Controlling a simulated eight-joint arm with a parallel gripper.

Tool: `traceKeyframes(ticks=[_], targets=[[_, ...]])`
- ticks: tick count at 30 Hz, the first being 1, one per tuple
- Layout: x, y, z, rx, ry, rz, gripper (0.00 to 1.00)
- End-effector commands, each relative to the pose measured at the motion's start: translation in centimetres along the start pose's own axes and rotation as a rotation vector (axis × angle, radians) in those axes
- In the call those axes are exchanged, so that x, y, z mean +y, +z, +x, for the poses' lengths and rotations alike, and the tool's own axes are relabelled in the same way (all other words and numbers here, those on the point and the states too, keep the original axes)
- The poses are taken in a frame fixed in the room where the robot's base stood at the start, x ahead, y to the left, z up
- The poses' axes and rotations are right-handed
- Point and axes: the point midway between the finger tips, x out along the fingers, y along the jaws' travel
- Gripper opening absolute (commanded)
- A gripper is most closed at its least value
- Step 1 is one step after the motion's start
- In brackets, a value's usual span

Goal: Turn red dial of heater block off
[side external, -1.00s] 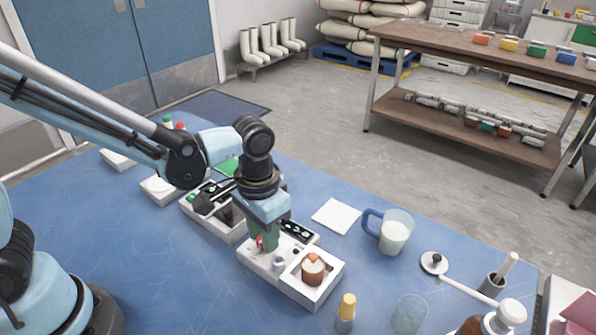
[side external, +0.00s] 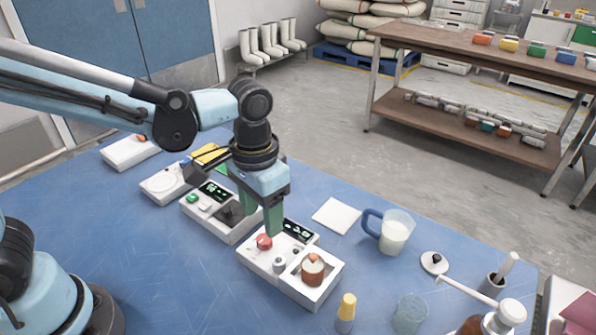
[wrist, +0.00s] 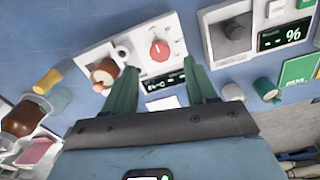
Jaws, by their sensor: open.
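The red dial (side external: 264,242) is on the white heater block (side external: 262,262), beside a small dark display. In the wrist view the red dial (wrist: 159,50) shows clearly, with a pale pointer mark on its face and scale marks around it. Its exact setting is too small to read. My gripper (side external: 271,220) is above the block, its green fingers pointing down close behind the dial. In the wrist view the gripper (wrist: 162,75) is open, with the fingers apart on either side of the dial and display. The dial is not between closed fingers.
A brown pot (side external: 313,268) sits in the block's right-hand bay, next to a small grey knob (side external: 279,262). Another panel unit (side external: 212,207) stands to the left. A milk jug (side external: 393,236) and white pad (side external: 337,216) lie right.

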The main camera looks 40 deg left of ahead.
Motion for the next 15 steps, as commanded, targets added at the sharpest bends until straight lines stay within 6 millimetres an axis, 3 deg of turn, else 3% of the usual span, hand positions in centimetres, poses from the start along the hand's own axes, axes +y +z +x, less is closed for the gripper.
traceKeyframes(ticks=[9,15], targets=[[0.0,0.0,-4.7,0.000,0.000,0.000,0.57],[0.0,0.0,-6.3,0.000,0.000,0.000,0.57]])
